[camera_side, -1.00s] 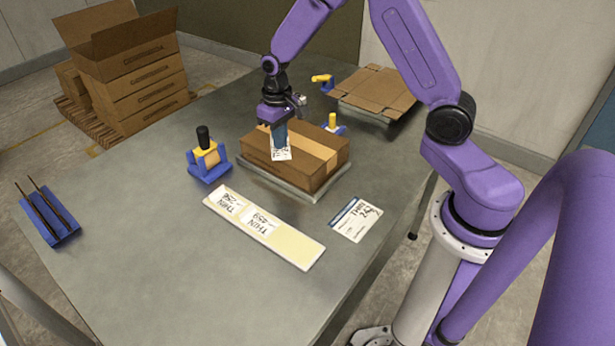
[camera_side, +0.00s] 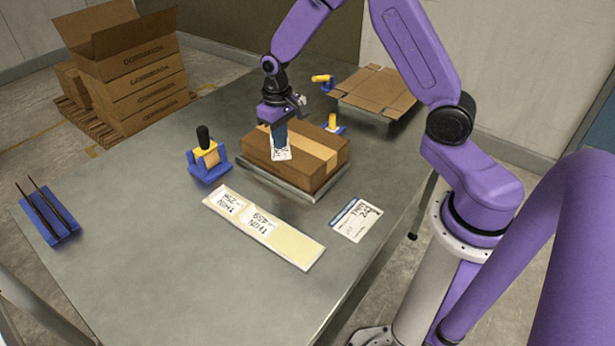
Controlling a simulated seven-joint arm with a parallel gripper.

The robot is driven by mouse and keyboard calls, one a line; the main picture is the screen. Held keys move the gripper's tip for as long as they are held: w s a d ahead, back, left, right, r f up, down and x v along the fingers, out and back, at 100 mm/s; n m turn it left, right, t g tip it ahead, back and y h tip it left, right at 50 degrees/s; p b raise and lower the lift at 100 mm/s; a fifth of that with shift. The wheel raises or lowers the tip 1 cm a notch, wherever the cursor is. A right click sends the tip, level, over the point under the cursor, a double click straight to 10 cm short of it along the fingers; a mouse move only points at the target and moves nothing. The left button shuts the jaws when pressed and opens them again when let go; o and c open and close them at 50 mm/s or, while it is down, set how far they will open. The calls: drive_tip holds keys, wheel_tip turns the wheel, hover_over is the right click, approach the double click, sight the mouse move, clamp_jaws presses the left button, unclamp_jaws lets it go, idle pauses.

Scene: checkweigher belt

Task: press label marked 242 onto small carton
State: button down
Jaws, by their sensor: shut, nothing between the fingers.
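The small carton (camera_side: 311,177) is a closed brown box with a lighter tape band, resting on a grey metal plate. A white label (camera_side: 281,154) with dark print lies at the carton's top left, over its near edge; its number is too small to read. My gripper (camera_side: 281,143) points down right over this label, its fingers shut with nothing between them. It appears to touch the label, though the tips partly hide it. A printed sheet marked 242 (camera_side: 356,220) lies to the right.
A blue holder with a black-knobbed tool (camera_side: 206,162) stands left of the carton. Another blue holder with a yellow handle (camera_side: 333,123) is close behind it. A blue rack with dark rods (camera_side: 47,212) lies far left. Flattened cardboard (camera_side: 375,91) is at the back. The front left table is clear.

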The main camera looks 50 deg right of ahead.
drive_tip(key=shift+f, duration=0.85)
idle(0.7)
drive_tip(key=shift+r, duration=3.55)
drive_tip(key=s+a+r+n, duration=0.3)
drive_tip(key=s+a, duration=0.1)
drive_tip(key=s, duration=0.3)
drive_tip(key=s+a+r+n, duration=0.2)
drive_tip(key=s+a+n, duration=0.15)
drive_tip(key=s, duration=0.25)
drive_tip(key=s+r+n, duration=0.2)
drive_tip(key=s+n, duration=0.4)
drive_tip(key=s, duration=1.2)
drive_tip(key=shift+d, duration=0.45)
